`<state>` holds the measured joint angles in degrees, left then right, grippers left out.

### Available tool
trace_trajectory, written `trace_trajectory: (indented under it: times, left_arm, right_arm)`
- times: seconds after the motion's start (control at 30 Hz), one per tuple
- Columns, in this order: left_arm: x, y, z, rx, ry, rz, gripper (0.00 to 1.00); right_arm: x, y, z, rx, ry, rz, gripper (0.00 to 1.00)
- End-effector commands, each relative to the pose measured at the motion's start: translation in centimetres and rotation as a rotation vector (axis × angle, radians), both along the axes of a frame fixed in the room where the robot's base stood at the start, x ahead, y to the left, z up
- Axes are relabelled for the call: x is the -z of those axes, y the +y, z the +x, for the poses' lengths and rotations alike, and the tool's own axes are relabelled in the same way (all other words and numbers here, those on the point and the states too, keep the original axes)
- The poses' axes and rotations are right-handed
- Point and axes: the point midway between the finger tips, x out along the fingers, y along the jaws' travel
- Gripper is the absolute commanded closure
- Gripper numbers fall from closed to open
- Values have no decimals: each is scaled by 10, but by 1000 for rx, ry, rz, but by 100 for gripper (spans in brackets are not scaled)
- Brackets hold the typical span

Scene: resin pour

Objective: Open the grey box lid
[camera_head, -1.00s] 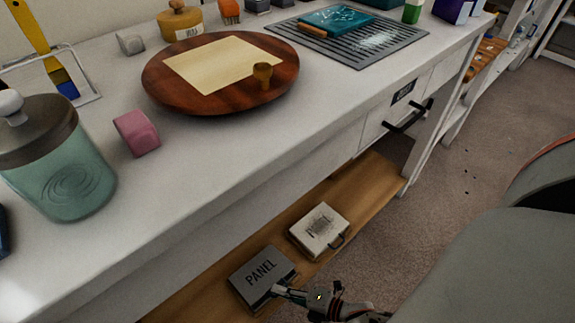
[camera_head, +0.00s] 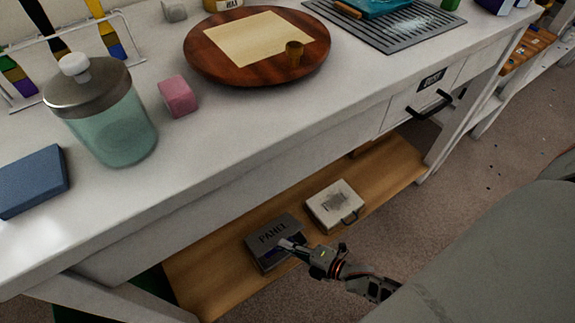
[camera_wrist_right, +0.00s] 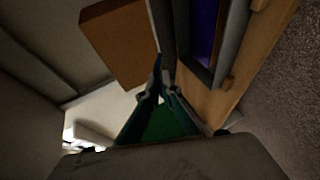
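The grey box labelled PANEL (camera_head: 265,232) sits on the low wooden shelf under the white table. Its lid is partly raised, and a strip of dark purple interior shows at the front edge. In the right wrist view the grey box wall (camera_wrist_right: 229,45) and purple interior (camera_wrist_right: 204,25) show at the upper right. My right gripper (camera_head: 285,243) is at the front right of the lid. In the wrist view its fingertips (camera_wrist_right: 158,75) come together beside the box, with nothing clearly between them. Whether they touch the lid is unclear. My left gripper is out of view.
A white box with a handle (camera_head: 335,205) stands right of the grey box on the wooden shelf (camera_head: 205,280). The table edge overhangs the shelf. On the table are a round wooden board (camera_head: 205,62), a glass jar (camera_head: 118,130), a pink block (camera_head: 178,96) and a blue block (camera_head: 32,182).

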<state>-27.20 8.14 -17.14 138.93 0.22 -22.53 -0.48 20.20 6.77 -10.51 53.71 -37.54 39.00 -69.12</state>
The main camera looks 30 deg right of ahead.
Motion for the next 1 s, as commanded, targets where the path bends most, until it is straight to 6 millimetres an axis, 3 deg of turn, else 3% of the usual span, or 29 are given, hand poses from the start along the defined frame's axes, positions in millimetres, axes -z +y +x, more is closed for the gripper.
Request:
trace_trajectory:
  times: [0.07,0.13,0.17,0.57,0.77,1.0]
  left_arm:
    - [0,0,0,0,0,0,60]
    - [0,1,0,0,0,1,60]
    - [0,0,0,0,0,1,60]
    - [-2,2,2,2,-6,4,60]
    - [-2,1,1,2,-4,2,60]
    - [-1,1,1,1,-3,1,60]
  right_arm:
    - [0,0,0,-1,-2,-1,100]
    - [0,0,0,0,0,-1,81]
    - [0,0,0,0,0,-1,78]
    - [-1,-2,-3,0,0,-1,78]
    - [-8,-12,-26,0,1,0,78]
    - [-24,-33,-68,-1,2,-2,78]
